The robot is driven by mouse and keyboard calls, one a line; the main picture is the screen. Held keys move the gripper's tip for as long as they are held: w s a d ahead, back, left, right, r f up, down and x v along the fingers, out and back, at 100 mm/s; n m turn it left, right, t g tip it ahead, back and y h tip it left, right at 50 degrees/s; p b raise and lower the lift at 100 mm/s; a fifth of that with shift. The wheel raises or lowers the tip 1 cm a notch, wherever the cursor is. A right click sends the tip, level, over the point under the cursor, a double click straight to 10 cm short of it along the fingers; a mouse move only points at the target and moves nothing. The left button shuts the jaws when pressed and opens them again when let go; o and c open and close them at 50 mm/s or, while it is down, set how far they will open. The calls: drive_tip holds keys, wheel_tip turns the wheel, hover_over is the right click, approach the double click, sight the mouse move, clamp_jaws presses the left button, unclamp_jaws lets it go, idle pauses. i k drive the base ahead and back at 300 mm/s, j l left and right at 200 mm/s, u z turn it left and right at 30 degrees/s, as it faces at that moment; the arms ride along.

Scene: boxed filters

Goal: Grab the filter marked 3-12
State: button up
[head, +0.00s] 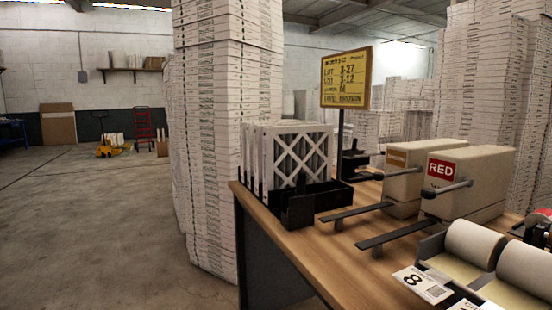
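Several white-framed filters (298,152) with lattice faces stand upright, side by side, in a black holder (328,194) at the table's far left corner. I cannot read any mark on them, so I cannot tell which one is marked 3-12. A yellow sign (346,78) on a black post stands behind the holder. Its handwritten lines are small, and one appears to read 3-12. My gripper is not in view.
The wooden table (290,235) also holds a box labelled RED (468,182), a box with a brown label (402,181), black levers, white rolls (474,243) and a tag reading 8 (423,284). A tall stack of boxes (215,150) stands left of the table. Floor farther left is open.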

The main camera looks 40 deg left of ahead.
sight(288, 151)
drive_tip(key=i+j, duration=0.1)
drive_tip(key=j, duration=0.6)
drive_tip(key=i+j, duration=0.1)
drive_tip(key=j, duration=0.6)
drive_tip(key=i+j, duration=0.1)
drive_tip(key=j, duration=0.6)
drive_tip(key=i+j, duration=0.15)
drive_tip(key=j, duration=0.5)
drive_tip(key=i+j+z, duration=0.1)
drive_tip(key=j, duration=1.3)
drive_tip(key=i+j, duration=0.15)
drive_tip(key=j, duration=0.55)
